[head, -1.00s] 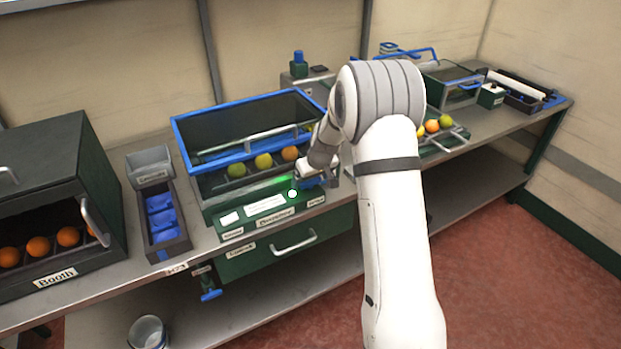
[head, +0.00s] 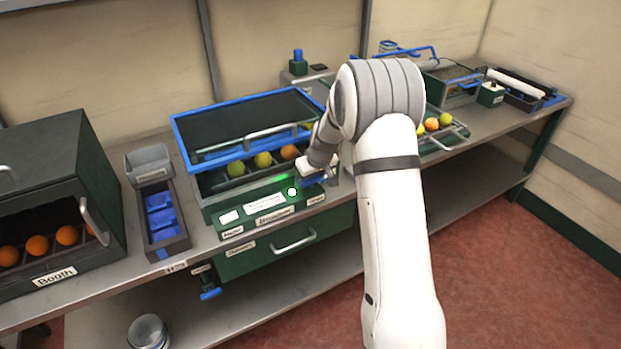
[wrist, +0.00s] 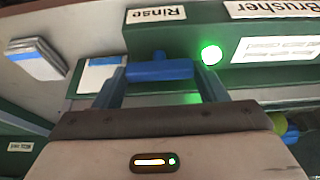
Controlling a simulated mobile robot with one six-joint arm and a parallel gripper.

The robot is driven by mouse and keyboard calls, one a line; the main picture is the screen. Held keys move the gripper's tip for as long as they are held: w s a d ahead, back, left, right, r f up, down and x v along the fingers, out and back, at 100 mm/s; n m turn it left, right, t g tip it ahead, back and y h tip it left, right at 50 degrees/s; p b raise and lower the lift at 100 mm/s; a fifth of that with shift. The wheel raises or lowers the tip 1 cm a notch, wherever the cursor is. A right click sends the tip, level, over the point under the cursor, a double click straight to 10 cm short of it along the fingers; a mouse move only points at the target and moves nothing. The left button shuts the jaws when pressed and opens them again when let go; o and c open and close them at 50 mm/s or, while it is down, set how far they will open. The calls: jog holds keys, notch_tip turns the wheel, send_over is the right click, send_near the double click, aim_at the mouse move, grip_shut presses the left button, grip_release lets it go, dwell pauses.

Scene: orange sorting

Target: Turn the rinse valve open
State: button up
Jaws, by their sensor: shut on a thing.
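The rinse valve's blue handle (wrist: 160,70) sits on the green front of the brusher machine, by the label "Rinse" (wrist: 156,13) in the wrist view. My gripper (wrist: 160,82) is shut on the handle, with one finger at each end of it. In the head view the handle (head: 314,181) shows as a small blue bar under my gripper (head: 308,174), partly hidden by it. A round lamp (wrist: 211,55) beside the handle glows green; it also shows in the head view (head: 292,191).
The brusher (head: 180,140) has a blue-rimmed lid and a row of fruit inside. A dark booth (head: 60,170) with oranges stands at left, beside a tray of blue pieces (head: 182,240). Another blue valve (head: 210,293) hangs below the bench. A fruit rack (head: 455,138) stands at right.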

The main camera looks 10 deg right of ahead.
jog(key=shift+f+b, duration=0.2)
jog(key=shift+b, duration=0.2)
jog(key=shift+f+n+b, duration=0.15)
jog(key=shift+n+b, duration=0.35)
jog(key=shift+b, duration=0.7)
jog(key=n+b, duration=0.1)
jog(key=b, duration=0.1)
jog(key=shift+d+y+b, duration=0.1)
jog(key=shift+y+b, duration=0.2)
jog(key=shift+y, duration=0.1)
jog(key=n+b, duration=0.2)
jog(key=b, duration=0.1)
jog(key=shift+w+g+y, duration=0.1)
jog(key=shift+g+y, duration=0.2)
jog(key=shift+r+n+g+b, duration=0.25)
jog(key=shift+n+g+b, duration=0.05)
jog(key=shift+n+b, duration=0.55)
jog(key=shift+r, duration=0.1)
jog(key=shift+y, duration=0.3)
jog(key=o, duration=1)
jog(key=shift+r, duration=0.1)
